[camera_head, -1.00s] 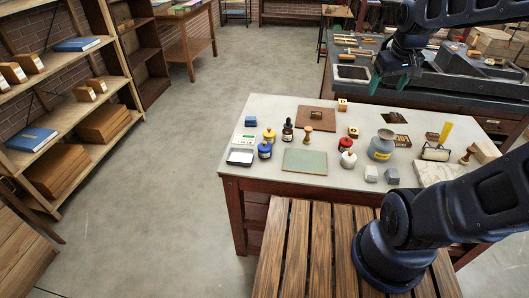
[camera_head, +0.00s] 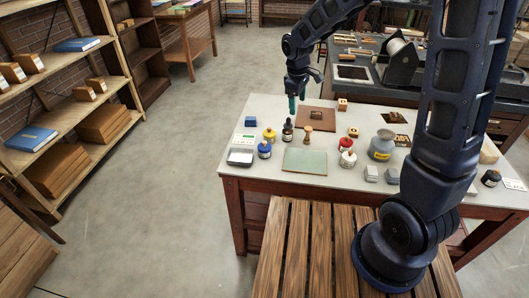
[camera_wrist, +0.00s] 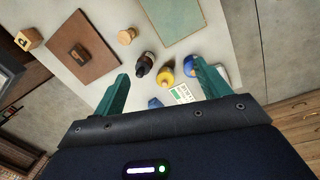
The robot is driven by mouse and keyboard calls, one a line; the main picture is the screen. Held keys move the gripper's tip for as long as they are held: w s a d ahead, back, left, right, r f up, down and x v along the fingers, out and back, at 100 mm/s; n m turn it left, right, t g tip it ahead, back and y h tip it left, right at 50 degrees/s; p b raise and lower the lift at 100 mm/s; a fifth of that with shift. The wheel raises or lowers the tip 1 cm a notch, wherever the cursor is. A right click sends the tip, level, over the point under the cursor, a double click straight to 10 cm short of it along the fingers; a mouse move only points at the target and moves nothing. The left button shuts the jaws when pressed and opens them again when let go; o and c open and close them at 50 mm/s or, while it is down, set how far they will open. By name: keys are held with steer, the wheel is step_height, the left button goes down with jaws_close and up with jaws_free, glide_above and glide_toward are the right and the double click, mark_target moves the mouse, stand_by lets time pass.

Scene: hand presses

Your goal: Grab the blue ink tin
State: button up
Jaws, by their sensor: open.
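In the wrist view the blue tin (camera_wrist: 190,66) shows beside the yellow tin (camera_wrist: 166,77), partly hidden by the right finger. My gripper (camera_head: 297,100) is open and empty. It hangs above the far left part of the table, beyond the dark dropper bottle (camera_head: 287,130). In the wrist view its teal fingers (camera_wrist: 160,88) are spread wide, with the bottle and yellow tin beyond the gap.
A small blue block (camera_head: 251,121) lies at the table's left edge.

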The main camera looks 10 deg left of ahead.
mark_target(264, 145)
steer(key=s+a+f+n, duration=0.1)
steer(key=a+f, duration=0.3)
steer(key=a+f+n, duration=0.2)
steer(key=a+f, duration=0.1)
steer(key=a, duration=0.1)
steer(key=s+a+f+n+h, duration=0.1)
steer(key=a+f, duration=0.3)
steer(key=shift+s+a+f+n+g, duration=0.3)
steer(key=shift+s+f, duration=0.05)
steer(key=f, duration=0.5)
steer(key=shift+d+f, duration=0.3)
steer(key=shift+f, duration=0.05)
steer(key=shift+w+d+f, duration=0.1)
steer(key=shift+w+f, duration=0.1)
steer(key=shift+f, duration=1.1)
steer(key=shift+w+f, duration=0.2)
steer(key=shift+f, duration=1.1)
steer(key=c, duration=1.2)
steer(key=shift+r, duration=0.2)
